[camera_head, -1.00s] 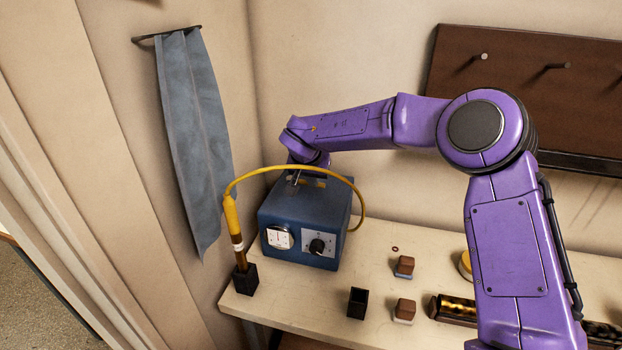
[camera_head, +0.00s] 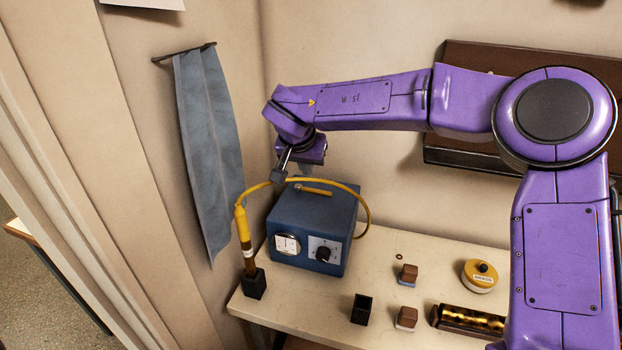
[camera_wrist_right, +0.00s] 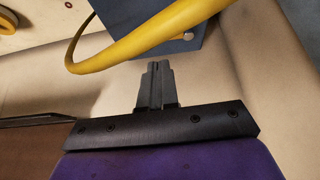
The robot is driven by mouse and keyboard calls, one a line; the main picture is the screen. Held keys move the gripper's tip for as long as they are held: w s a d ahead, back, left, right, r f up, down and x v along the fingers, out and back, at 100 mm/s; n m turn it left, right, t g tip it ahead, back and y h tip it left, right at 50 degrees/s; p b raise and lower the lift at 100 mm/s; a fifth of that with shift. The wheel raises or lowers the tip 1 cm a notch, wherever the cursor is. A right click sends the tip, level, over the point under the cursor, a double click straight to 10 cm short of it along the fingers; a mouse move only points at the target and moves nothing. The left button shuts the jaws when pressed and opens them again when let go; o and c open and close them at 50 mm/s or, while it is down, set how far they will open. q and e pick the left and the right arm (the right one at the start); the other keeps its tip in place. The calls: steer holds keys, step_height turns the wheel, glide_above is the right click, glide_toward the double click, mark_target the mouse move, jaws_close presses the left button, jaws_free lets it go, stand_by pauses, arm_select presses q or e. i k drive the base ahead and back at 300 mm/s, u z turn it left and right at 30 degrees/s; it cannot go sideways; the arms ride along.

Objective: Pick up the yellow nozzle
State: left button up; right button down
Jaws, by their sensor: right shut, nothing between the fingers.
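The yellow nozzle (camera_head: 241,224) is a slim yellow-handled tool with a white band and a brown lower part. It stands nearly upright in a small black holder (camera_head: 254,286) at the bench's left end. A yellow hose (camera_head: 347,187) arches from its top over the blue box; the hose (camera_wrist_right: 150,40) also crosses the right wrist view, close to my fingertips. My right gripper (camera_head: 279,176) is shut and empty, up and to the right of the nozzle in the head view. Its fingers (camera_wrist_right: 157,66) are together in the wrist view. My left gripper is not in view.
The blue box (camera_head: 308,232) with a gauge and knob stands right of the nozzle. A grey cloth (camera_head: 208,150) hangs on the wall behind. An empty black holder (camera_head: 361,310), brown blocks (camera_head: 408,274) and a yellow tin (camera_head: 480,275) stand farther right on the bench (camera_head: 300,300).

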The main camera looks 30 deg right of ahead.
mark_target(240, 213)
steer(key=z, duration=0.05)
steer(key=k, duration=1)
steer(key=u, duration=0.05)
